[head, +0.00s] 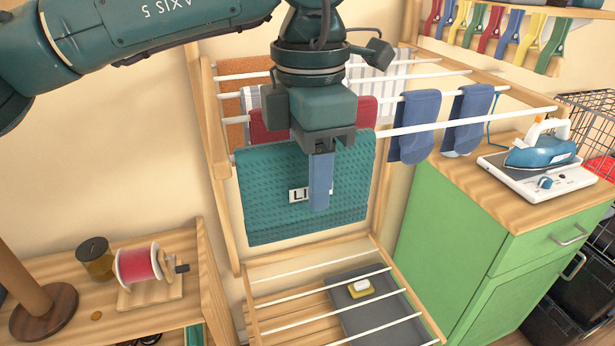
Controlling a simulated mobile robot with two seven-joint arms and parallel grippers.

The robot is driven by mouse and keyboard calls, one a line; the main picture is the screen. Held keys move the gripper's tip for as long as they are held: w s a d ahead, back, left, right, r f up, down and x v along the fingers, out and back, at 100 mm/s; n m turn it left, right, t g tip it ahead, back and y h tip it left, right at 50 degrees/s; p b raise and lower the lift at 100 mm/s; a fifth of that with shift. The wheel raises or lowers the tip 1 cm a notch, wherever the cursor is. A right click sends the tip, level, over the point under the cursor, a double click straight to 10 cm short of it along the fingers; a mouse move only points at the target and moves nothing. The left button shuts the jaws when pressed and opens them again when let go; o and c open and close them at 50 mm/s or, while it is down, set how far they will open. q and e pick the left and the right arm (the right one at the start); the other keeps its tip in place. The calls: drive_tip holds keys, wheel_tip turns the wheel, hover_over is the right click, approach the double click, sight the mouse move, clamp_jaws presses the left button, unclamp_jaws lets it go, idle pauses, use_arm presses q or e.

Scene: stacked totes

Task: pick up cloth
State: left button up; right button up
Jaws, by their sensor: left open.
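A teal textured cloth (262,205) hangs over the front rod of a wooden drying rack (226,190). It bears a white label with dark letters, partly hidden behind my gripper. My left gripper (319,206) points down in front of the cloth and covers part of its middle. It is open, though its fingers overlap in this view, so the gap does not show. I cannot tell whether the fingers touch the cloth. My right gripper is not in view.
Other laundry hangs behind, including red cloth (268,127) and blue socks (416,125). A green cabinet (462,222) stands right with an iron (541,148) on top. A wooden shelf holds a red spool (139,265) at left. Lower rack rods (315,267) lie below.

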use_arm(q)
drive_tip(key=shift+f, duration=0.15)
clamp_jaws()
idle(0.4)
